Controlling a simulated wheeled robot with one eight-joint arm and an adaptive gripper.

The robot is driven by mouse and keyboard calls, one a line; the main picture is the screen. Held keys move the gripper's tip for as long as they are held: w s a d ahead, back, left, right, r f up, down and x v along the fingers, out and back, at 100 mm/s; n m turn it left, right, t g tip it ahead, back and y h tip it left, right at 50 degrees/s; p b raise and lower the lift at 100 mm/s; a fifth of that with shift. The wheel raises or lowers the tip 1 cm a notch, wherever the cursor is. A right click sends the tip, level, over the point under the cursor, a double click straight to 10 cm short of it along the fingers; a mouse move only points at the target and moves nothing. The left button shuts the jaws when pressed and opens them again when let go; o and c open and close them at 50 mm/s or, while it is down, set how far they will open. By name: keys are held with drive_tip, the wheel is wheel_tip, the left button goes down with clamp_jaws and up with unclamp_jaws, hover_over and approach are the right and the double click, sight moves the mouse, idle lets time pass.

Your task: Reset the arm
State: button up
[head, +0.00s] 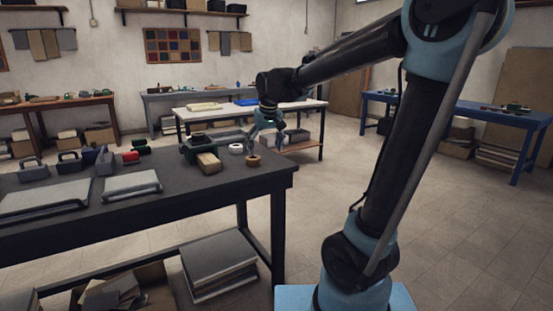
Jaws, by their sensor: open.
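My arm rises at the right of the head view, bends at the top and reaches left and down. My gripper (265,127) hangs at the arm's end, above the right end of the dark table (150,215). It is small and partly dark here; it is open, with nothing seen between its fingers. A brown ring-shaped roll (253,160) lies on the table just below it. A white roll (236,148) lies slightly to the left. I cannot tell the exact gap between the fingers and these rolls.
A tan block (208,163) and a dark tray (197,147) lie left of the rolls. Several dark-handled tools and a red item (130,157) stand farther left, behind two grey panels (131,186). A white-topped table (225,112) stands behind. The floor at right is open, before a blue table (480,112).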

drive_tip(key=s+d+f+m, duration=0.2)
drive_tip(key=s+d+f, duration=0.6)
drive_tip(key=s+d, duration=0.4)
drive_tip(key=s+d+f+m+g+h, duration=0.1)
drive_tip(key=s+d+f+m, duration=0.1)
drive_tip(key=s+d+f, duration=0.7)
drive_tip(key=s+d, duration=0.3)
drive_tip(key=s, duration=0.2)
drive_tip(key=shift+f, duration=0.25)
drive_tip(key=shift+w, duration=0.1)
